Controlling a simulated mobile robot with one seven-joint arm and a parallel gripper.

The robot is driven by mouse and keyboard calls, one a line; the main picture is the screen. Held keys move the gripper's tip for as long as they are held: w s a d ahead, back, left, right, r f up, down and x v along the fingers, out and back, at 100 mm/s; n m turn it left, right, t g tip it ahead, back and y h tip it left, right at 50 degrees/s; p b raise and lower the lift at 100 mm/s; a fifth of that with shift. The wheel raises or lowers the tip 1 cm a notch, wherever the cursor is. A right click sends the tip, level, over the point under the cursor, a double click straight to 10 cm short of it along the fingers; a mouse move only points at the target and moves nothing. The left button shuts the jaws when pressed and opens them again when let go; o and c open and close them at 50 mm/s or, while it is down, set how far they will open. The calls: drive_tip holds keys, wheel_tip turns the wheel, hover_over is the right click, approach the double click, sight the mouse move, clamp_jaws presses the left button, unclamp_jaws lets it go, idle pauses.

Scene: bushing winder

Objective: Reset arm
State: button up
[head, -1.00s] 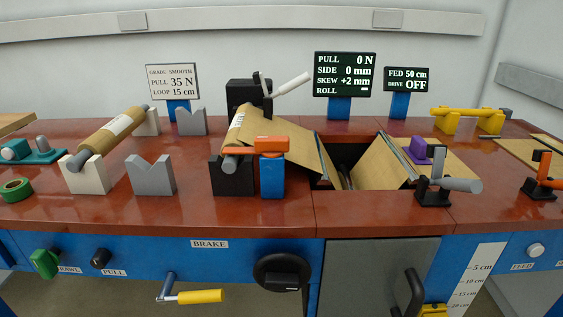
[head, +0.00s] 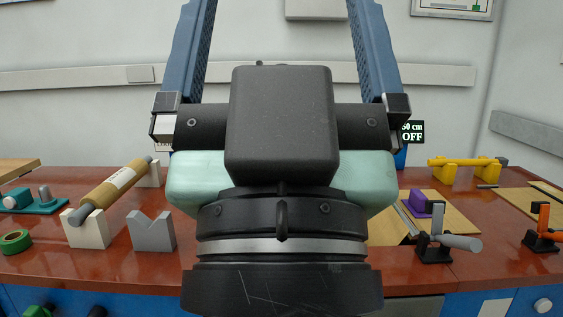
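My gripper (head: 280,20) stands upright in the middle of the head view, very close to the camera. Its two blue fingers rise on either side with a wide gap between them, and nothing shows in the gap. The fingertips run past the top edge of the picture. The dark gripper body and wrist hide the middle of the bench, including the black roll stands and most of the signs.
On the red bench (head: 100,273) at left, a brown roll (head: 112,190) rests on white V-blocks beside a grey V-block (head: 151,231). At right are a purple block (head: 418,203), a grey-handled clamp (head: 436,243), an orange-handled clamp (head: 543,228) and a yellow stand (head: 462,169).

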wheel_tip(320, 180, up, 22)
drive_tip(key=p, duration=2)
drive_tip(key=shift+r+p, duration=0.15)
drive_tip(key=shift+p, duration=0.2)
